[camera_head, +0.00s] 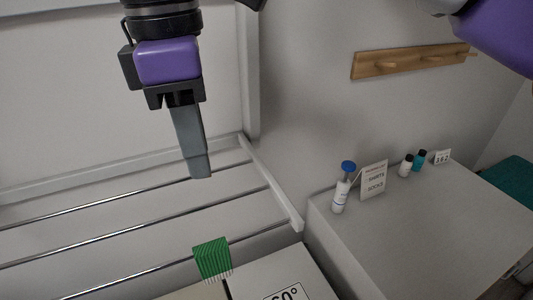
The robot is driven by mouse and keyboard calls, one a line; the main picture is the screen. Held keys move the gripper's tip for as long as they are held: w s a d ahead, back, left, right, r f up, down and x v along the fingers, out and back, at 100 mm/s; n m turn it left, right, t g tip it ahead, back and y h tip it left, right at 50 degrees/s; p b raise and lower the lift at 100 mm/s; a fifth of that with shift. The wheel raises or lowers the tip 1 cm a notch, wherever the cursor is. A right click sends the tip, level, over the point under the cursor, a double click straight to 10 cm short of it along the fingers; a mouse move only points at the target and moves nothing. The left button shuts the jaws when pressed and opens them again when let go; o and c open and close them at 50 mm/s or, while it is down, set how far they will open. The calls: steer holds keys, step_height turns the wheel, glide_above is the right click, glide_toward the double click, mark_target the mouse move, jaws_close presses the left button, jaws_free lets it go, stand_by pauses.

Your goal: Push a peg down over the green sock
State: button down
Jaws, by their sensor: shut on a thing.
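The green sock (212,259) hangs over the front metal rail, low in the middle of the view. It is ribbed, with a pale fringed-looking lower edge. My gripper (200,176) points down above and behind the sock, a little left of it, and clear of the rails. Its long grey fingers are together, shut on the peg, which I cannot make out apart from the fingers. No peg shows on the sock.
Metal rails (120,239) cross a white frame (268,182) on the left. The counter (430,225) at right holds a blue-capped bottle (341,192), a sign (373,180) and small bottles (406,166). A wooden peg rack (410,60) is on the wall.

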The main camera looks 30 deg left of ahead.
steer(key=n, duration=0.2)
glide_above(212, 245)
step_height(212, 245, down, 8)
steer(key=shift+f, duration=0.1)
steer(key=shift+p, duration=0.45)
steer(key=shift+f+b, duration=0.95)
steer(key=shift+f, duration=1.75)
steer(key=c, duration=1)
jaws_free()
steer(key=shift+c, duration=0.2)
steer(key=shift+r, duration=0.1)
